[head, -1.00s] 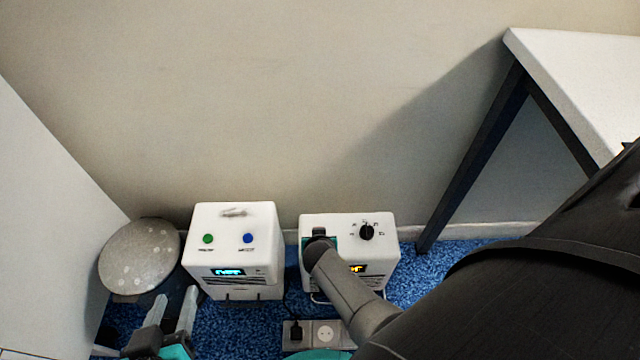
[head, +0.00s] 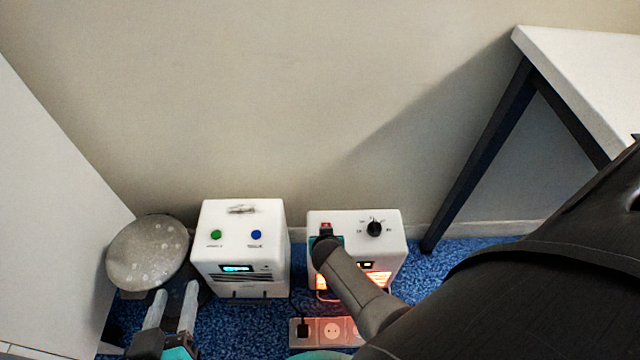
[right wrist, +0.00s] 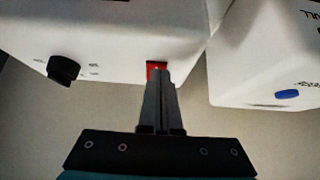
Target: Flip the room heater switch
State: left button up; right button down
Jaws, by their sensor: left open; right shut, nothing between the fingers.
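The room heater (head: 350,225) is the white box with a black dial (head: 374,228) at the right on the floor. Its front grille glows orange. Its red switch (head: 326,227) shows lit at the top left of the heater, and it also shows in the right wrist view (right wrist: 157,68). My right gripper (right wrist: 160,75) is shut and empty, its fingertips at the switch; I cannot tell if they touch it. In the head view my right arm hides most of that gripper. My left gripper (head: 175,296) is open and empty at the lower left, in front of the round stool.
A second white box (head: 240,215) with a green and a blue button stands left of the heater. A power strip (head: 332,332) lies in front. A round grey stool (head: 148,252) is at the left, a white table (head: 585,75) at the right.

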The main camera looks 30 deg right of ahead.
jog(key=shift+d, duration=0.35)
pick_arm(q)
jog(key=shift+d+r+p, duration=0.5)
jog(key=shift+r+p, duration=0.25)
jog(key=shift+r, duration=0.05)
pick_arm(e)
jog(key=shift+r, duration=0.75)
